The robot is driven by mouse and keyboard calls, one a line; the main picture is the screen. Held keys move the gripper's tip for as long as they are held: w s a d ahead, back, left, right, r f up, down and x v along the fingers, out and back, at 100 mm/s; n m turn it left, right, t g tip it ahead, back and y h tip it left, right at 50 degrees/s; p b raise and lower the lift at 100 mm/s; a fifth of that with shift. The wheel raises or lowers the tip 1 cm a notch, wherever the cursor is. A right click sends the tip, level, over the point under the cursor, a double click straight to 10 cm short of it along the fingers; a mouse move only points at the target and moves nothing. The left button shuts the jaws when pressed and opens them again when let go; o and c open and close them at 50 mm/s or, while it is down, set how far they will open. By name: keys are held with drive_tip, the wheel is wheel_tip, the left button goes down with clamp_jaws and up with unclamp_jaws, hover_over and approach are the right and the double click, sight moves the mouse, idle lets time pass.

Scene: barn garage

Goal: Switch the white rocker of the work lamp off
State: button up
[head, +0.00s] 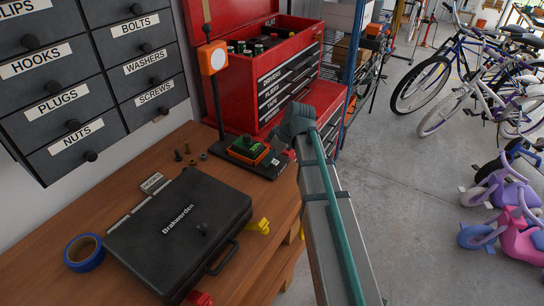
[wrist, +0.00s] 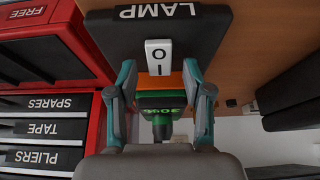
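The work lamp has an orange-framed head (head: 212,58) on a dark pole, rising from a black base plate at the back of the bench. In the wrist view its base (wrist: 190,38) carries an upside-down "LAMP" label. The white rocker (wrist: 158,57), marked O and I, sits just beyond my fingertips. I cannot tell which side is pressed. My gripper (wrist: 159,70) is open and empty, its teal fingers apart on either side of the rocker's line.
A black case (head: 180,230) and blue tape (head: 84,252) lie on the wooden bench (head: 60,285). Labelled drawers (head: 80,70) hang at left. Bicycles stand at right.

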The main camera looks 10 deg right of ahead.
drive_tip(key=v, duration=1.2)
